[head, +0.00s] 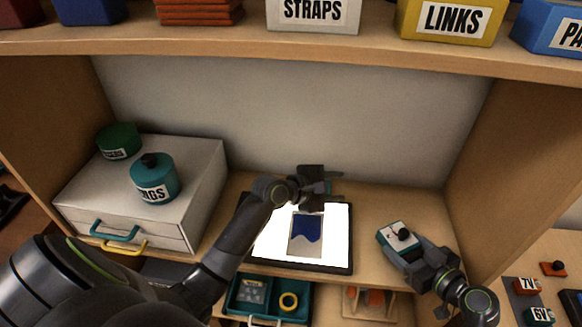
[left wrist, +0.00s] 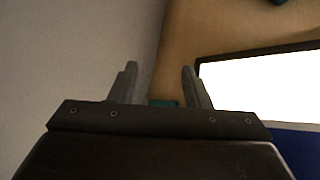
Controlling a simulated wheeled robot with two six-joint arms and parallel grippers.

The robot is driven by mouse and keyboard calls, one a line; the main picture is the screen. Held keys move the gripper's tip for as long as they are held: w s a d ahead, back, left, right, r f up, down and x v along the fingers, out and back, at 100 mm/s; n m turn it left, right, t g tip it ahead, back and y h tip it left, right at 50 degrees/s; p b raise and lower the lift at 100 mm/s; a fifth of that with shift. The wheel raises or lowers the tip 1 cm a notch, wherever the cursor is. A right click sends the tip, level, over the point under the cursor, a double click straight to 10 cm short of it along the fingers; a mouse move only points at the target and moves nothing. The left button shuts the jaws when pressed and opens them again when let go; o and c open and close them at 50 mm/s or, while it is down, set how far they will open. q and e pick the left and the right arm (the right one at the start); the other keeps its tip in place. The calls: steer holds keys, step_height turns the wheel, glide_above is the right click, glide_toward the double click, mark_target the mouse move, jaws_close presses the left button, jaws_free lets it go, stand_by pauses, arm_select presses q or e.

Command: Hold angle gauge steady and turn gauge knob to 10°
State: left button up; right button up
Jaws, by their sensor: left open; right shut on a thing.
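The angle gauge (head: 398,239) is a small teal box with a white face and a dark knob (head: 401,234) on top. It is at the right of the shelf, tilted in the head view. My right gripper (head: 413,256) is shut on its near side. The scale and pointer are too small to read. My left gripper (head: 335,187) is open, above the back edge of the lit panel and well left of the gauge. Its two fingers stand apart in the left wrist view (left wrist: 159,72), with nothing gripped. The gauge is not visible in that view.
A lit panel (head: 340,232) with a blue-patterned piece (head: 306,229) lies mid-shelf; it also shows in the left wrist view (left wrist: 262,82). A white drawer box (head: 200,170) with two canisters stands left. A teal tray (head: 237,304) is below. Shelf space between panel and gauge is clear.

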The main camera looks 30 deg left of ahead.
arm_select(q)
steer(key=a+t+y, duration=0.1)
steer(key=a, duration=0.1)
steer(key=a+m+t+y, duration=0.1)
steer(key=a, duration=0.1)
steer(key=a+m+y, duration=0.1)
steer(key=a, duration=0.1)
steer(key=shift+s+r+t, duration=0.35)
steer(key=shift+t, duration=0.05)
steer(key=s+a+r+m+t+y, duration=0.3)
steer(key=a+r+m, duration=0.1)
steer(key=shift+a+m, duration=0.2)
steer(key=shift+m, duration=0.2)
steer(key=shift+s+d, duration=0.1)
